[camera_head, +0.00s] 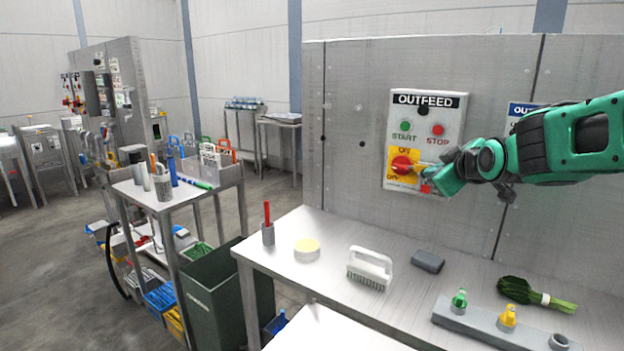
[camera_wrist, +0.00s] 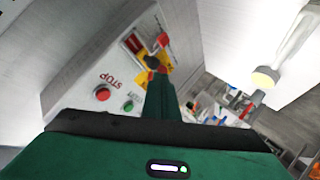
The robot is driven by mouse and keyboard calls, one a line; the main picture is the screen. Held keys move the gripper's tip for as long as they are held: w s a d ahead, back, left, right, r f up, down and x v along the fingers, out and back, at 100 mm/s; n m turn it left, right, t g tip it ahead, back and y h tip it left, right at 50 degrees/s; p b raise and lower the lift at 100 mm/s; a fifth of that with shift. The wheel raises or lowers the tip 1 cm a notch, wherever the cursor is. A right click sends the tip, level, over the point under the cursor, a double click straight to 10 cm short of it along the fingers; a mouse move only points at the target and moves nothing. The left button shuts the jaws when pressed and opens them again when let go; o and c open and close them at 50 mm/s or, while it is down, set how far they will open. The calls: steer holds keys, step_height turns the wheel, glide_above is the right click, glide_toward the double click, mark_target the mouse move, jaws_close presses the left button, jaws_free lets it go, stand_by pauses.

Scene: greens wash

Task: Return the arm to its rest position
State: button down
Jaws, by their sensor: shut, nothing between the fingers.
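My green arm reaches in from the right in the head view, and my gripper (camera_head: 424,180) is at the lower right of the OUTFEED panel (camera_head: 455,102). The fingers are shut with nothing held, close to the red rotary switch (camera_head: 402,165) on its yellow ON/OFF plate. I cannot tell whether the fingertips touch the panel. The green START button (camera_head: 405,126) and red STOP button (camera_head: 438,130) sit above the switch. In the wrist view my gripper (camera_wrist: 158,75) points toward the switch area, and the red STOP button (camera_wrist: 103,93) shows to its left.
Below the panel, the steel table (camera_head: 330,225) holds a white brush (camera_head: 370,268), a yellow-topped round tub (camera_head: 307,249), a dark grey block (camera_head: 428,261), a bunch of greens (camera_head: 538,294) and a grey rack with coloured fittings (camera_head: 480,325). A dark green bin (camera_head: 215,300) stands left of it.

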steer(key=s+d+f+m+g+h, duration=0.1)
steer(key=s+d+f+m+g, duration=0.3)
steer(key=s, duration=0.5)
steer(key=s+d+f+m+g, duration=0.2)
steer(key=s+d+f+m, duration=0.1)
steer(key=s+f, duration=0.5)
steer(key=s+d+f+m+g+h, duration=0.1)
steer(key=s+d+f+m+g, duration=0.25)
steer(key=s, duration=0.65)
steer(key=s+f+m+g+y, duration=0.1)
steer(key=s+f+m+g, duration=0.1)
steer(key=s, duration=0.5)
steer(key=s+a+f+m+g+y, duration=0.1)
steer(key=s+f+m+g, duration=0.1)
steer(key=s, duration=0.5)
steer(key=shift+s, duration=0.25)
steer(key=shift+a, duration=0.1)
steer(key=shift+w+f, duration=0.25)
steer(key=shift+w, duration=0.4)
